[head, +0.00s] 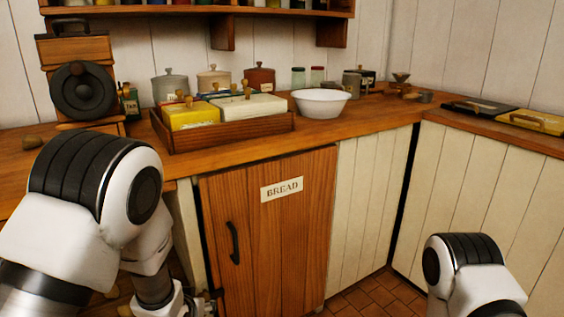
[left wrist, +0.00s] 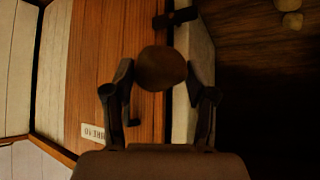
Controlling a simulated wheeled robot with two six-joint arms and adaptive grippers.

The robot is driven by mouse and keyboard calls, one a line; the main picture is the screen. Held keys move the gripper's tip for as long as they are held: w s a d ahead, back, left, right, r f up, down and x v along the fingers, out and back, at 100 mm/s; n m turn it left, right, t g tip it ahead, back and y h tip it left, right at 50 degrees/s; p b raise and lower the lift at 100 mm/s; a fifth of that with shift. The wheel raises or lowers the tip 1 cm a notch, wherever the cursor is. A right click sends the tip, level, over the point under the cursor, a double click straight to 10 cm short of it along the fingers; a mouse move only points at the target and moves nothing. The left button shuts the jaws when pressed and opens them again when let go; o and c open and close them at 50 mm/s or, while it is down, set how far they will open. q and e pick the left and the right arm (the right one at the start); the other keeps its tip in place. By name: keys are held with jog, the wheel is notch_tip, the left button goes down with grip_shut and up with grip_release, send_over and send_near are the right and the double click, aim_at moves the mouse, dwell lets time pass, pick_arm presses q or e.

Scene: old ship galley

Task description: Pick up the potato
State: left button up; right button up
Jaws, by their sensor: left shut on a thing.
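A round brown potato (left wrist: 161,67) sits between the fingertips of my left gripper (left wrist: 160,80) in the left wrist view. The fingers are shut on its two sides. The potato is held in front of the wooden bread cupboard door and its pale side edge. In the head view my left arm reaches down at the lower left, and the held potato cannot be made out there. My right arm shows only a white and black link at the lower right; its gripper is out of the frame.
The bread cupboard (head: 282,238) stands under the wooden counter. A tray of boxes (head: 227,137), a white bowl (head: 320,104) and canisters stand on top. More potato-like lumps (left wrist: 292,20) show in the left wrist view.

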notch_tip(320, 180, up, 25)
jog(key=p, duration=2.2)
jog(key=shift+f, duration=0.15)
jog(key=shift+s, duration=0.1)
